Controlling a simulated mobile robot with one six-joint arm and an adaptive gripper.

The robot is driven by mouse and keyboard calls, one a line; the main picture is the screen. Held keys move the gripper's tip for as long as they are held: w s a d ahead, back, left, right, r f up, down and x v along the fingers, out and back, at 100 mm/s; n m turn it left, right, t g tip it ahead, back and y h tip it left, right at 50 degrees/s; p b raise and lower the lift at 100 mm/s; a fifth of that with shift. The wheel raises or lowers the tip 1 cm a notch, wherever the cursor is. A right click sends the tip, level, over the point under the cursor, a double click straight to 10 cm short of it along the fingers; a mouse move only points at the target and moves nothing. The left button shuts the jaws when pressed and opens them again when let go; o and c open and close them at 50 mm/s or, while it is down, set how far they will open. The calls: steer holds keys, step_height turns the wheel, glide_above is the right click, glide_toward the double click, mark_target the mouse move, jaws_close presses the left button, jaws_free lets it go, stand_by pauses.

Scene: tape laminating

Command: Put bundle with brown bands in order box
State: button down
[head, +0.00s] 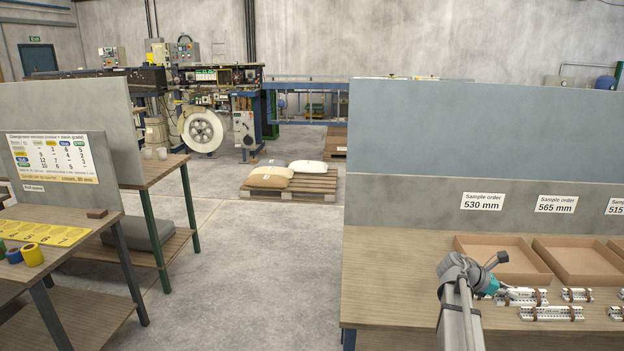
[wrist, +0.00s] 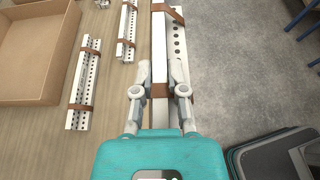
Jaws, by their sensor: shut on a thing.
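In the wrist view my gripper (wrist: 159,80) has one finger on each side of a long white bundle (wrist: 159,45) with brown bands and is shut on it. The bundle runs away from my gripper, close to the table's edge, with a perforated strip along its right side. Its near end is hidden by my gripper. In the head view my gripper (head: 494,288) is low over the right table. Open, empty cardboard order boxes stand behind it: one (head: 480,241) under the 530 mm sign and one (head: 570,243) under the 565 mm sign. A box (wrist: 52,92) also shows in the wrist view.
Other banded bundles lie on the table (head: 385,270), one (wrist: 84,84) between the held bundle and the box, another (wrist: 127,32) farther up. A grey panel (head: 400,205) stands behind the boxes. Floor lies beyond the table edge.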

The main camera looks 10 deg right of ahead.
steer(key=shift+r+p, duration=2.85)
steer(key=shift+r, duration=0.45)
